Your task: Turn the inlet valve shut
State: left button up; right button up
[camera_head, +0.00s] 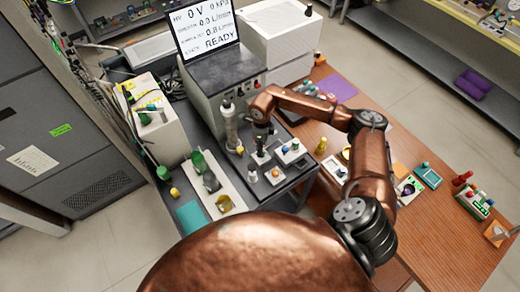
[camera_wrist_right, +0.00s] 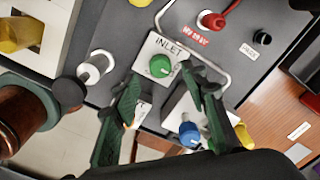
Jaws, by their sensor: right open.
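The inlet valve is a round green knob (camera_wrist_right: 160,66) on a white plate marked INLET (camera_wrist_right: 146,50), seen in the right wrist view. My right gripper (camera_wrist_right: 161,78) is open, its two dark green fingers on either side of the knob. I cannot tell whether either finger touches it. In the head view my right gripper (camera_head: 262,132) is small and dark over the grey bench, and the inlet knob cannot be made out there. My left gripper is not in view.
A blue knob (camera_wrist_right: 190,133) on a white block sits close to the right finger. A bent metal rail (camera_wrist_right: 217,74) and a red connector (camera_wrist_right: 213,20) lie beyond the inlet plate. A console with a READY screen (camera_head: 208,33) stands behind.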

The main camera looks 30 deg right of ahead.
notch_tip(320, 180, down, 4)
jog(key=shift+w+r, duration=0.1)
jog(key=shift+r, duration=0.15)
jog(key=shift+f, duration=0.25)
jog(key=c, duration=0.7)
grip_shut()
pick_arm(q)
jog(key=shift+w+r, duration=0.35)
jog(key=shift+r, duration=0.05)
